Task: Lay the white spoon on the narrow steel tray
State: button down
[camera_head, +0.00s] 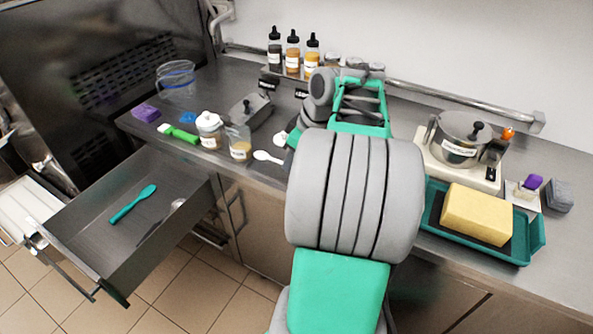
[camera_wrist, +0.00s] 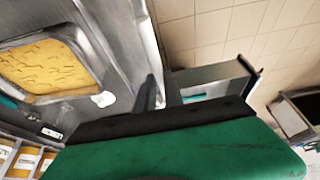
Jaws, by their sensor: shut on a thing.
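The white spoon (camera_head: 266,157) shows at the counter's front edge in the head view, its bowl to the left. Its handle runs right and goes out of sight behind my arm. In the wrist view a small white oval (camera_wrist: 104,99), seemingly its bowl, shows left of my fingers. My gripper (camera_wrist: 162,92) is shut near the counter edge, apparently on the spoon's handle; the grip itself is hardly visible. My arm hides the fingers in the head view. I cannot make out the narrow steel tray with certainty; my arm covers much of the middle counter.
An open drawer (camera_head: 100,222) at lower left holds a teal spatula (camera_head: 133,203). Bottles (camera_head: 292,53) stand at the back. A teal tray (camera_head: 532,240) with a yellow block (camera_head: 477,214) is at right.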

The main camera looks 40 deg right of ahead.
jog(key=w+d+f, duration=0.1)
jog(key=f, duration=0.1)
jog(key=w+d+f, duration=0.1)
jog(key=d+f, duration=0.1)
jog(key=w+d+f+p, duration=0.1)
jog(key=d+f, duration=0.1)
jog(key=shift+w+d+f, duration=0.15)
jog(key=shift+w+f, duration=0.1)
jog(key=shift+w, duration=0.1)
jog(key=shift+f, duration=1.8)
jog(key=c, duration=1.5)
grip_release()
jog(key=shift+o, duration=0.2)
jog(key=shift+r+p, duration=0.15)
jog(key=shift+p, duration=0.2)
